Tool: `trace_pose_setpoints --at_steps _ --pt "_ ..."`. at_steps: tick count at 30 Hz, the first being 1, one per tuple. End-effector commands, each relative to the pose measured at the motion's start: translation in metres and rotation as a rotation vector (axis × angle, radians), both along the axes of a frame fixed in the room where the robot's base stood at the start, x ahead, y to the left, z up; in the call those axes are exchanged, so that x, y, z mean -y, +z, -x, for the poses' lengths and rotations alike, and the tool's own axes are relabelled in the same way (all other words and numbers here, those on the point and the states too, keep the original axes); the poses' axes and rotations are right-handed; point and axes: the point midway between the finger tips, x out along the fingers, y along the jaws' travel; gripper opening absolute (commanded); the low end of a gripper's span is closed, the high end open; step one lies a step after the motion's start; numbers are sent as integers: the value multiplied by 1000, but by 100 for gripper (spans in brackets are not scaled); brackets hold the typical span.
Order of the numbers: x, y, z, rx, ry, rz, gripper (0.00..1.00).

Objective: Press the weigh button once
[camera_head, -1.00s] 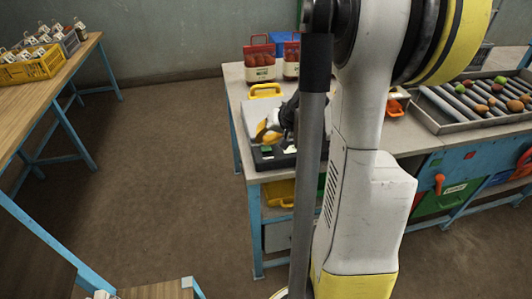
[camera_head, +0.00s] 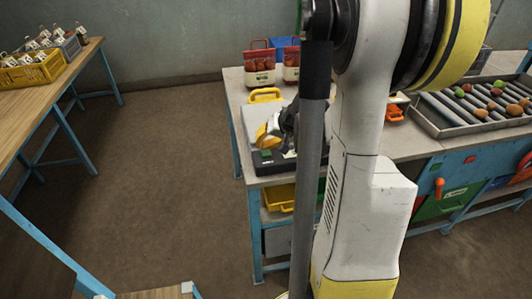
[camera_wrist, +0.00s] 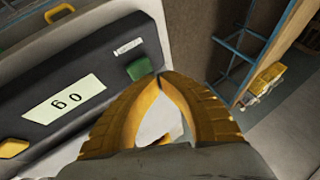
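The scale's black panel (camera_wrist: 70,85) shows in the wrist view with a lit display (camera_wrist: 64,99) and a green button (camera_wrist: 138,68) beside a small white label. A yellow button (camera_wrist: 13,148) sits at the panel's lower left. I cannot read which one is the weigh button. My gripper (camera_wrist: 161,76) has yellow fingers whose tips meet, with nothing between them. The tips appear right beside the green button; I cannot tell if they touch it. In the head view my gripper (camera_head: 265,138) is over the scale (camera_head: 265,167), partly hidden by my arm.
Filled red-and-white sacks (camera_head: 260,69) stand behind the scale on the bench. A roller tray (camera_head: 470,108) with loose produce lies to the right. A yellow crate (camera_head: 33,69) with bottles or small packs stands on the left table. The floor between the tables is clear.

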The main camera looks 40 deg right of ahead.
Motion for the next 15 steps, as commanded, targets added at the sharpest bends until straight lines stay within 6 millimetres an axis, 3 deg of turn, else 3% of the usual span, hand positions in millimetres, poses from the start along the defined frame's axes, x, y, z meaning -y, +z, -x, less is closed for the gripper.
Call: trace_pose_setpoints --at_steps 15 --pt "0 -7 0 0 0 0 0"
